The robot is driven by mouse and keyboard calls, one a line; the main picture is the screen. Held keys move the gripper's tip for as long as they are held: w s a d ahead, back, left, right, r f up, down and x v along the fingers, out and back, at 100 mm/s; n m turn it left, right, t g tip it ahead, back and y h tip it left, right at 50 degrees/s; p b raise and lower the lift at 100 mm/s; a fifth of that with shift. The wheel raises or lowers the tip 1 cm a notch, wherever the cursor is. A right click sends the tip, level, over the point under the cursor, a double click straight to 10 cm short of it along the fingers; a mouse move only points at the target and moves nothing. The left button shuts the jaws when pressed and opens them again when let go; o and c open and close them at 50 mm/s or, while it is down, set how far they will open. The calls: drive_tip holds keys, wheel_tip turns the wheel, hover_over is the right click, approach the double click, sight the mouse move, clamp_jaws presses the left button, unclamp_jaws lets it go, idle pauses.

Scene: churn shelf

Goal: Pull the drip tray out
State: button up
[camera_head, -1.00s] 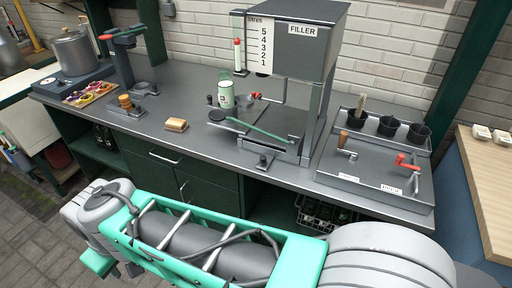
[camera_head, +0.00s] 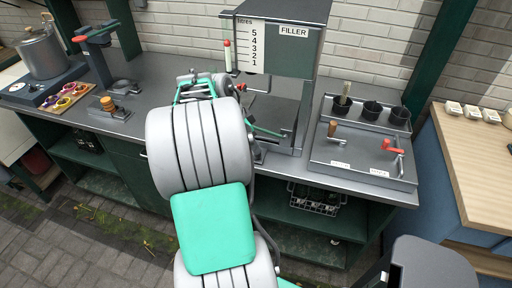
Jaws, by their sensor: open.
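The filler (camera_head: 285,45) is a tall grey cabinet with a litre scale, standing on the grey counter. The drip tray area lies low beneath it. Only a part of the filler's base (camera_head: 290,140) shows to the right of my arm, with a thin green bar (camera_head: 266,131) across it. My arm reaches forward over the counter's front edge and covers most of that area, so I cannot make out the tray's edges or handle.
To the right are a grey tray (camera_head: 350,170) with red and brown handles and several black cups (camera_head: 372,110). At left stand a pot (camera_head: 42,55) and a board of coloured pieces (camera_head: 68,97). A dark crate (camera_head: 314,198) sits on the shelf below. A wooden table (camera_head: 480,150) is at far right.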

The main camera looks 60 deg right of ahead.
drive_tip(key=x, duration=0.5)
drive_tip(key=shift+c, duration=0.3)
drive_tip(key=shift+w, duration=0.1)
clamp_jaws()
idle(0.9)
